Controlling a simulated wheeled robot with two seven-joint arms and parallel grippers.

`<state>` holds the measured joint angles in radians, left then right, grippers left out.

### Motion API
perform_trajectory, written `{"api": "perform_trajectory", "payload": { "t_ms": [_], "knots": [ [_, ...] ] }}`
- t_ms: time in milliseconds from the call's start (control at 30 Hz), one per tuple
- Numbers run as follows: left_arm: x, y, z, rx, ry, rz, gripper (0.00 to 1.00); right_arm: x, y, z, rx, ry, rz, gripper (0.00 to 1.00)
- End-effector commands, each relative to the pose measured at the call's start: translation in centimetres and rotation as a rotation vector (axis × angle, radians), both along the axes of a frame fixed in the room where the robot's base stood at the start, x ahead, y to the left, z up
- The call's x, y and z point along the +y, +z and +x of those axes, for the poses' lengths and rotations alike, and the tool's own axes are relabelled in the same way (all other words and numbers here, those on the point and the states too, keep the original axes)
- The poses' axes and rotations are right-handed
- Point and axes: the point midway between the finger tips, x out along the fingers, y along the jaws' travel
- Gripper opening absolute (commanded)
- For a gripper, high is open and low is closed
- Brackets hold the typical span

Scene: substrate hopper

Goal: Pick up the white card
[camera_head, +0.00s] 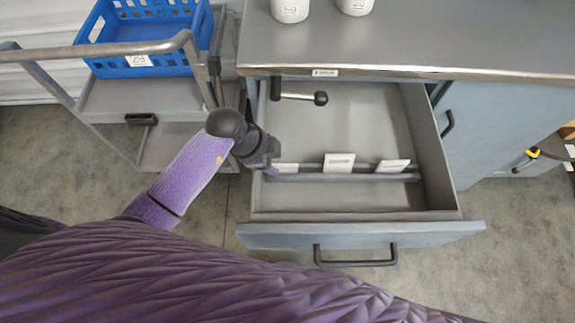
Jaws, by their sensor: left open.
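My left gripper (272,168) is open at the drawer's left wall, close to the left end of the divider and the left card. Its fingertips are small and dark, and I cannot tell whether they touch the card. My right gripper is not in view.
A grey counter (420,40) with two white containers (290,10) overhangs the back of the drawer. A cart with a blue crate (180,65) stands at the left. The drawer's front part is empty.

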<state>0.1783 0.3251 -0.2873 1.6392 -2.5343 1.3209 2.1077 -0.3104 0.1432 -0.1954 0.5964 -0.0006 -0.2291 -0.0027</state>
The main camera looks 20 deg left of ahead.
Motion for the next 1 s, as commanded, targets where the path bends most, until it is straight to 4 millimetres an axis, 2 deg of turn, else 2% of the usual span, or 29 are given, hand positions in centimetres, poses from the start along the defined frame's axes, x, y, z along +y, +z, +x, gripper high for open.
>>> {"api": "perform_trajectory", "payload": {
  "t_ms": [33,300,500,533,767,1000],
  "knots": [
    [-0.3,-1.5,0.2,0.003,-0.001,-0.001,0.5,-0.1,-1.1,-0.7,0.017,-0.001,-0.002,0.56],
    [-1.7,-6.0,1.5,0.004,-0.001,-0.001,0.5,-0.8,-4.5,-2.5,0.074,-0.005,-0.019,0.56],
    [-1.8,-5.7,1.7,-0.002,-0.002,0.0,0.5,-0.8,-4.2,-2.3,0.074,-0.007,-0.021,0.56],
    [-1.8,-5.7,1.7,-0.002,-0.002,0.0,0.48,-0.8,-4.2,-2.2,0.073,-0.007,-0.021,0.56],
    [-1.8,-5.7,1.7,0.0,-0.001,0.0,0.0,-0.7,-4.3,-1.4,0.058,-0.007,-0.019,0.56],
    [-1.8,-5.7,1.7,0.0,-0.001,0.0,0.0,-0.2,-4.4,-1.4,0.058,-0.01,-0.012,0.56]
  ]
}}
